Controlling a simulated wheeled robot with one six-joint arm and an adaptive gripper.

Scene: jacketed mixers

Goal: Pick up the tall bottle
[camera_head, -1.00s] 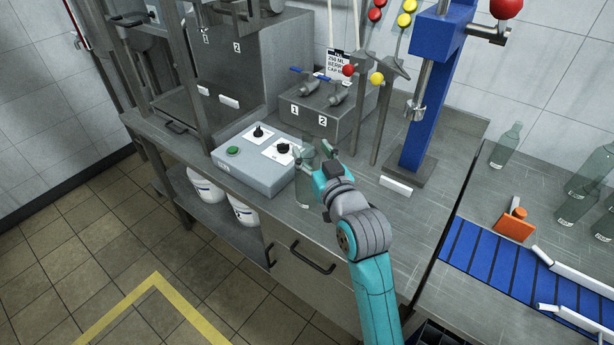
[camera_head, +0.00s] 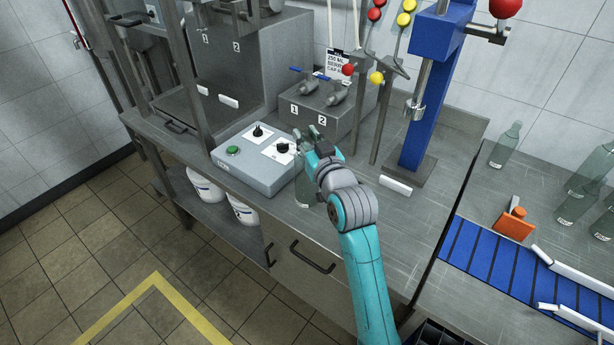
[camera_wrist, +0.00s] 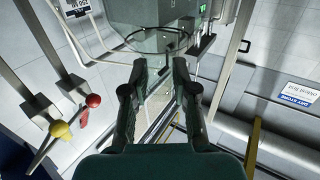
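A clear glass bottle (camera_head: 304,192) stands upright on the steel bench, just right of the grey control box. My gripper (camera_head: 306,134) is above and partly in front of it and hides its upper part. In the wrist view my gripper (camera_wrist: 156,75) shows two dark fingers spread apart, with see-through shapes between and beyond them; I cannot tell whether the bottle is among these. No grip on the bottle shows. Another clear bottle (camera_head: 506,146) stands upright at the right, apart from my gripper.
The control box (camera_head: 262,165) is close on the left. A valve block (camera_head: 325,112) stands behind, and a blue press column (camera_head: 425,115) behind right. More clear bottles (camera_head: 582,180) and an orange block (camera_head: 514,223) stand by the blue conveyor (camera_head: 492,262). The bench's front right is clear.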

